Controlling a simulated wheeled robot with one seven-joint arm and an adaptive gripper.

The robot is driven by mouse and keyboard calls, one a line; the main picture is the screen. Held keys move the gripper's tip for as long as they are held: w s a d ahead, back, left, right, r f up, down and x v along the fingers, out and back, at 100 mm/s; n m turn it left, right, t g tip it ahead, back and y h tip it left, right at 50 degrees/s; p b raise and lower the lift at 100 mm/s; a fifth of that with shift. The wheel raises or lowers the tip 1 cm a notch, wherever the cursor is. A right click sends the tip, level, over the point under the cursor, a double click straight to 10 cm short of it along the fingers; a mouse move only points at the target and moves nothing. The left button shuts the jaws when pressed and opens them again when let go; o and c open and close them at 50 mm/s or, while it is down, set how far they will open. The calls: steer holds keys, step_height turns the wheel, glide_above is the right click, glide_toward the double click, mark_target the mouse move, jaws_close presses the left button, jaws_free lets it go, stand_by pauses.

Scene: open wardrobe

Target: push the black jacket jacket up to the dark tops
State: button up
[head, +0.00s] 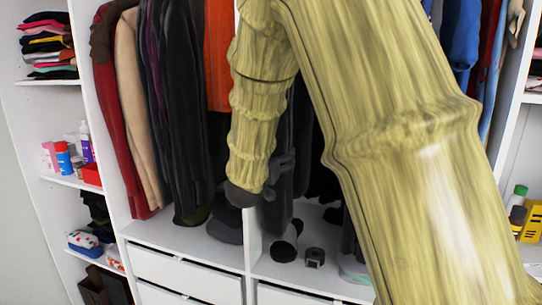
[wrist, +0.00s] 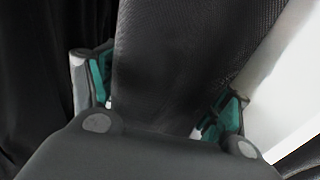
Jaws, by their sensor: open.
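My gripper (wrist: 160,98) is open, its two teal-padded fingers apart on either side of a dark grey-black textured garment (wrist: 180,45), seemingly the black jacket. I cannot tell whether the fingers touch it. In the head view my gripper (head: 284,165) is a small dark shape in the right bay, mostly behind my arm. A dark garment (head: 278,207) hangs just below it. Other dark tops (head: 325,182) hang to its right, partly hidden by my arm. Black garments (head: 182,120) also hang in the left bay. The rail and hangers are out of view.
A white divider (head: 252,250) stands between the bays, close to my gripper; a white panel (wrist: 292,85) is right of the fingers. Red (head: 118,130), beige (head: 135,110) and orange (head: 218,60) garments hang left. Shoes (head: 284,250) and a small dark object (head: 314,258) sit below.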

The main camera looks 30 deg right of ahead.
steer(key=shift+w+d, duration=0.4)
steer(key=shift+d, duration=0.1)
steer(key=shift+c, duration=0.2)
steer(key=c, duration=1.2)
steer(key=shift+s+d+b, duration=0.5)
steer(key=shift+s+d, duration=1.2)
steer(key=shift+s, duration=0.3)
steer(key=shift+s+d+b, duration=0.5)
steer(key=shift+s+d, duration=1.2)
steer(key=shift+s, duration=0.25)
steer(key=shift+c, duration=0.2)
steer(key=o, duration=1.7)
steer(key=shift+s, duration=0.15)
steer(key=v, duration=1.2)
